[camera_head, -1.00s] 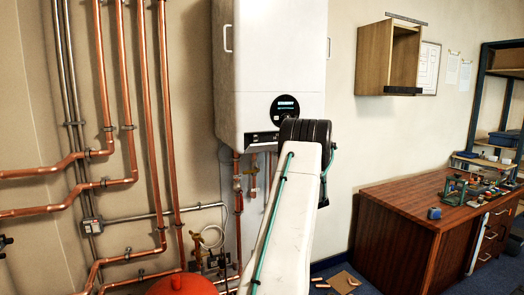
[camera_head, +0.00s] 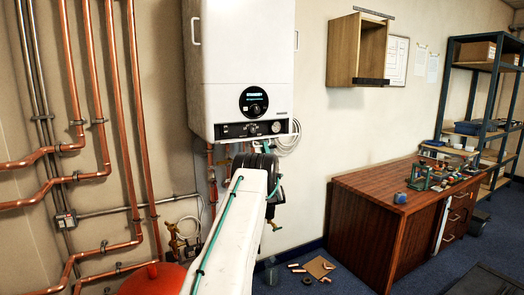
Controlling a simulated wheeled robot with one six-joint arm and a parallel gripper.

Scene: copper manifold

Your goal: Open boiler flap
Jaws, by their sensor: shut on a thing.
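The white boiler (camera_head: 240,70) hangs on the wall at upper centre. Its front has a round black display dial (camera_head: 253,100) and a low control strip (camera_head: 240,129) with small knobs and a round gauge (camera_head: 276,127). I cannot clearly make out a separate flap, or whether one is open. My white arm rises from the bottom centre, with its black joint just below the boiler's lower edge. My gripper is hidden behind the arm, so its jaws and anything in them do not show.
Copper pipes (camera_head: 132,120) run down the left wall. A red rounded vessel (camera_head: 152,279) stands at the lower left. A wooden wall box (camera_head: 342,52) hangs right of the boiler. A workbench (camera_head: 365,190) stands at right.

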